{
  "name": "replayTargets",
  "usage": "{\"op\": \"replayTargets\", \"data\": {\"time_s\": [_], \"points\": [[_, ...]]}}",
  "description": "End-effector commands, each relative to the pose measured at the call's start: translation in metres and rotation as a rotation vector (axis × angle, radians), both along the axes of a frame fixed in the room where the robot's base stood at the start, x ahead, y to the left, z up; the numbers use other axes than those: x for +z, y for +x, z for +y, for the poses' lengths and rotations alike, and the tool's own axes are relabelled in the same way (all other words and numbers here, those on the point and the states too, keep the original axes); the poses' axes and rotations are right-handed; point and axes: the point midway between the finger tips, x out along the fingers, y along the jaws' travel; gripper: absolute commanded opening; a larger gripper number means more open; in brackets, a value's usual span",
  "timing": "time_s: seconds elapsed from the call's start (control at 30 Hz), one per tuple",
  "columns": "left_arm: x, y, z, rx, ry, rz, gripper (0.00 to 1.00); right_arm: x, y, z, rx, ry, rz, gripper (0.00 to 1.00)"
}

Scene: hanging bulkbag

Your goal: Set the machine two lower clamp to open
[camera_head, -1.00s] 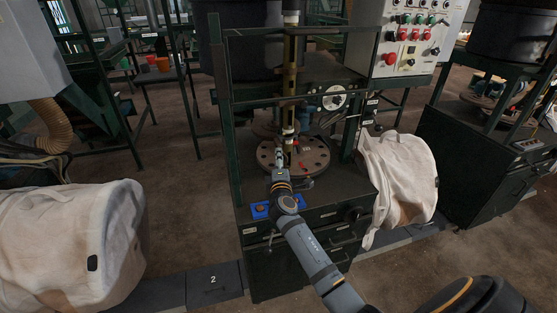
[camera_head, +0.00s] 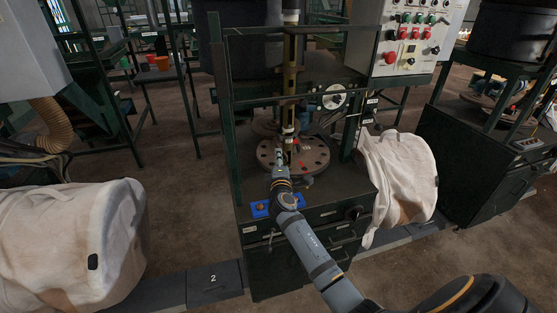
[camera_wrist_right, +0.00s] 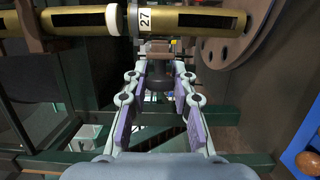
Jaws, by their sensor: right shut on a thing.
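The machine (camera_head: 230,125) stands at the centre of the head view as a dark green frame with an upright brass tube (camera_head: 290,85) above a round plate (camera_head: 318,156). In the right wrist view the brass tube (camera_wrist_right: 195,22) lies across the top with a white "27" label. My right gripper (camera_head: 279,153) reaches to the tube's lower end. In the right wrist view its fingertips (camera_wrist_right: 158,68) are close together on a small brownish part (camera_wrist_right: 155,47) beside the tube. The fingers partly hide this part, and I cannot tell the clamp's setting. My left gripper is not in view.
A control panel (camera_head: 413,38) with coloured buttons is at upper right. White bulk bags hang at left (camera_head: 70,240) and right (camera_head: 403,175) of the machine. A floor block marked 2 (camera_head: 214,280) lies at lower left.

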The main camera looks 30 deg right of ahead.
Motion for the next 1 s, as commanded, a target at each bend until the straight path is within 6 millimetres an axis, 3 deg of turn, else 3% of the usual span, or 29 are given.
{"op": "replayTargets", "data": {"time_s": [0.27,0.7,1.0], "points": [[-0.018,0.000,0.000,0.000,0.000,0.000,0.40,-0.006,0.001,0.001,-0.058,0.005,-0.001,0.00],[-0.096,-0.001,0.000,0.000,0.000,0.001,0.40,-0.010,0.013,0.013,-0.352,0.005,-0.001,0.00],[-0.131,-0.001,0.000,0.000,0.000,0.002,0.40,-0.006,0.022,0.018,-0.503,0.002,0.001,0.00]]}}
